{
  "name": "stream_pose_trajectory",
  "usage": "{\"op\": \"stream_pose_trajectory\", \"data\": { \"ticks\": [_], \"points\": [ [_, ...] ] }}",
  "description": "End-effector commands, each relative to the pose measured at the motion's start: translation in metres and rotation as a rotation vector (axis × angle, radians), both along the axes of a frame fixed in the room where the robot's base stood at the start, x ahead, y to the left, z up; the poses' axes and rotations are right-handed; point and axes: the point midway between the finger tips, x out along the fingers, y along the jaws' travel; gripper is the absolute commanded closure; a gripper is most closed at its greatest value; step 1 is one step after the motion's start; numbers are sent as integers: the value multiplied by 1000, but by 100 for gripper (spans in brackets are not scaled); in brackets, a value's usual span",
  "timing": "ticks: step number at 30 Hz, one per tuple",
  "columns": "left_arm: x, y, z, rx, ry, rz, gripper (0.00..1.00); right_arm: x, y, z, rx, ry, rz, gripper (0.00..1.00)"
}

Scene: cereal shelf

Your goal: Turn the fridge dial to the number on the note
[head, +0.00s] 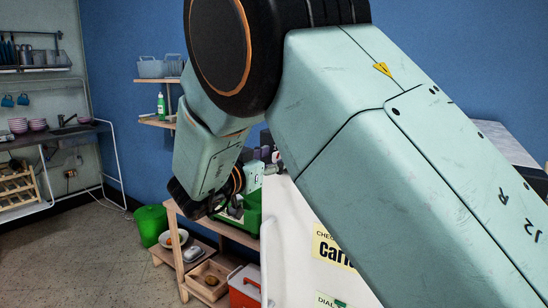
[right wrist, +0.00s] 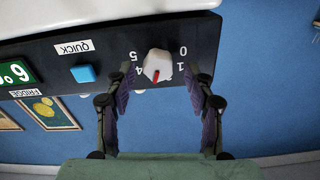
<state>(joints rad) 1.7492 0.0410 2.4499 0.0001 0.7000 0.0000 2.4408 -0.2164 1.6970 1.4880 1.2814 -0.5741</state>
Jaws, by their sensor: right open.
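The white fridge dial (right wrist: 157,64) with a red pointer sits on a black panel in the right wrist view. Its pointer aims down in the picture, slightly left. The numbers 0, 1, 4 and 5 show around it; the lower ones are not visible. My right gripper (right wrist: 160,82) is open, with one finger on each side of the dial; I cannot tell whether either touches it. In the head view, the fridge's white side (head: 292,225) is partly behind my right arm. My left gripper is out of view.
A blue button (right wrist: 83,74) labelled QUICK and a green display (right wrist: 16,73) share the black panel. A yellow note (head: 332,249) is on the fridge. A wooden shelf (head: 225,232), a green bin (head: 151,225) and a red cooler (head: 245,288) stand left of the fridge.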

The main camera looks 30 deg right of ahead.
Motion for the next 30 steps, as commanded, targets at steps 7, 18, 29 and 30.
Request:
{"op": "stream_pose_trajectory", "data": {
  "ticks": [7,18,29,30],
  "points": [
    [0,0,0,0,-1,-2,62,0,2,0,0,0,-1,58],
    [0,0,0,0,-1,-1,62,0,1,1,-1,0,1,89],
    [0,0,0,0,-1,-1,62,1,-1,0,3,-7,-1,100],
    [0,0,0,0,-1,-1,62,1,-1,0,6,-13,-1,100]
  ]
}}
